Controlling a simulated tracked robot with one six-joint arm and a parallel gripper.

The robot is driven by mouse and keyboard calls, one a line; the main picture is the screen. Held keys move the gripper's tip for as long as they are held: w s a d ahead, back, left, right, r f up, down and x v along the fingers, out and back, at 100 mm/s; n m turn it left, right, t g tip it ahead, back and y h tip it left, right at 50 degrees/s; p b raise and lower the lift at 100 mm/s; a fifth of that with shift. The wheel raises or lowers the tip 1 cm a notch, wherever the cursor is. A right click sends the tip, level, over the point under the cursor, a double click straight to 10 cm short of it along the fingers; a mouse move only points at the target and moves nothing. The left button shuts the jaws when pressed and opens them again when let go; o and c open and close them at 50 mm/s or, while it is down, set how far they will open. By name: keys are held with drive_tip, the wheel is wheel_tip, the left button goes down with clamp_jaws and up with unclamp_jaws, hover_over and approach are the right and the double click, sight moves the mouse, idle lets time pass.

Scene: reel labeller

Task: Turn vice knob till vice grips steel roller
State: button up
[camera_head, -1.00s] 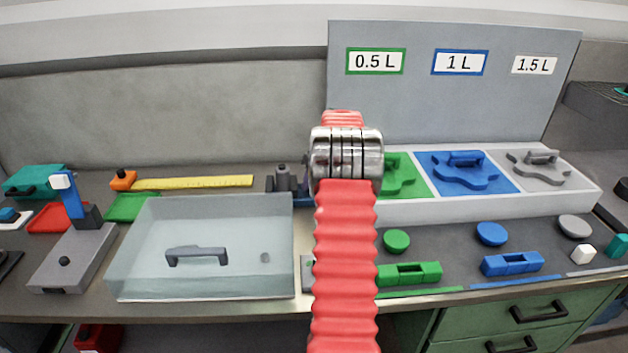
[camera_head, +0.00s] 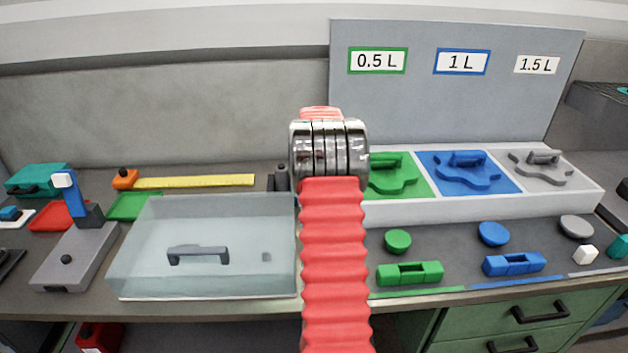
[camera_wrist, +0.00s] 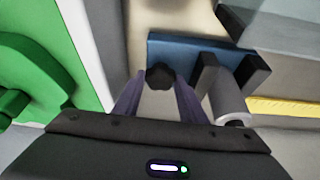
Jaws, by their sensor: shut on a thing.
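In the wrist view, my gripper (camera_wrist: 160,84) has its two purple fingers around the dark lobed vice knob (camera_wrist: 160,75) and is shut on it. The vice (camera_wrist: 178,48) has a blue base and two dark upright jaws (camera_wrist: 252,72) right of the knob. The grey steel roller (camera_wrist: 229,98) stands between the jaws. I cannot tell whether both jaws press on it. In the head view, my red and chrome arm hides the gripper, the knob and most of the vice; only a dark part (camera_head: 281,178) shows beside the arm.
A clear lidded box (camera_head: 200,270) stands left of my arm. A yellow ruler (camera_head: 195,181) lies behind it. To the right is a white tray (camera_head: 480,205) with green, blue and grey sections. The wrist view shows the green section (camera_wrist: 50,60) close left of the gripper.

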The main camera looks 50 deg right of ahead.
drive_tip(key=shift+w+a+m+g, duration=0.2)
drive_tip(key=shift+m+g, duration=0.2)
drive_tip(key=shift+m, duration=0.6)
drive_tip(key=o, duration=1.1)
drive_tip(key=shift+c, duration=0.2)
drive_tip(key=shift+d, duration=0.1)
drive_tip(key=v, duration=1.3)
drive_tip(key=shift+a+r, duration=0.2)
drive_tip(key=shift+a, duration=0.2)
drive_tip(key=shift+s+h, duration=0.1)
drive_tip(key=shift+h, duration=0.2)
